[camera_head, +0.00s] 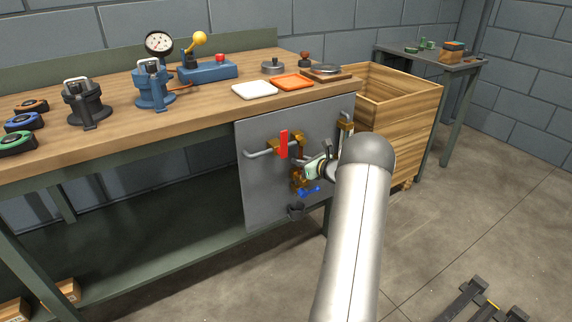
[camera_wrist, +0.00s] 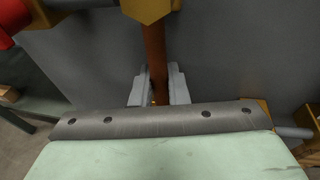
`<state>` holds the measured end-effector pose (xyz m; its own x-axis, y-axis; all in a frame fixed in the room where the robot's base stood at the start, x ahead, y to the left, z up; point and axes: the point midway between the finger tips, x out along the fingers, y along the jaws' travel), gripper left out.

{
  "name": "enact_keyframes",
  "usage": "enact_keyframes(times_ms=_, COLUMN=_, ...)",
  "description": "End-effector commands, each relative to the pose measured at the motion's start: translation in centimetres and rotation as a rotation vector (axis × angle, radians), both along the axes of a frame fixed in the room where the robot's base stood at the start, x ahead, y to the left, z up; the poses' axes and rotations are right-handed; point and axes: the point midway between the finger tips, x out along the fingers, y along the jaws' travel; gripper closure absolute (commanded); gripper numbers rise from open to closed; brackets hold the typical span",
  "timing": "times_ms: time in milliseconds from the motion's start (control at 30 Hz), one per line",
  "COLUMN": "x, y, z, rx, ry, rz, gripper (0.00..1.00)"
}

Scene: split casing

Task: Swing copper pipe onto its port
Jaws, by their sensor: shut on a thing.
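The copper pipe (camera_wrist: 153,48) runs down from a brass hex fitting (camera_wrist: 148,8) in the wrist view. My gripper (camera_wrist: 157,90) is shut on the pipe, with one grey finger on each side. In the head view my gripper (camera_head: 306,166) is in front of the grey panel (camera_head: 262,190), below the upper brass fitting (camera_head: 297,141) and near a lower brass fitting (camera_head: 297,176). My gripper and arm hide part of the panel there. The pipe's lower end is hidden behind my gripper in the wrist view, so I cannot tell how it sits against a port.
A red lever (camera_head: 283,144) stands left of the upper fitting, a blue handle (camera_head: 310,190) below. A dark cup (camera_head: 296,212) hangs at the panel's bottom. A wooden crate (camera_head: 408,120) stands to the right.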

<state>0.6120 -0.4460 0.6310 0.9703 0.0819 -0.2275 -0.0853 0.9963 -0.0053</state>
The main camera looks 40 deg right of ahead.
Motion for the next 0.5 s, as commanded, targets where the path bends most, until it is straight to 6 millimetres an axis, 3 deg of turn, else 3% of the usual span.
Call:
enact_keyframes(times_ms=433, x=-0.35, y=-0.6, z=0.05, rx=-0.014, ry=0.003, rz=-0.008, gripper=1.0)
enact_keyframes(times_ms=467, x=-0.35, y=-0.6, z=0.05, rx=-0.014, ry=0.003, rz=-0.008, gripper=0.78)
enact_keyframes(times_ms=500, x=-0.35, y=-0.6, z=0.06, rx=-0.014, ry=0.002, rz=-0.008, gripper=0.78)
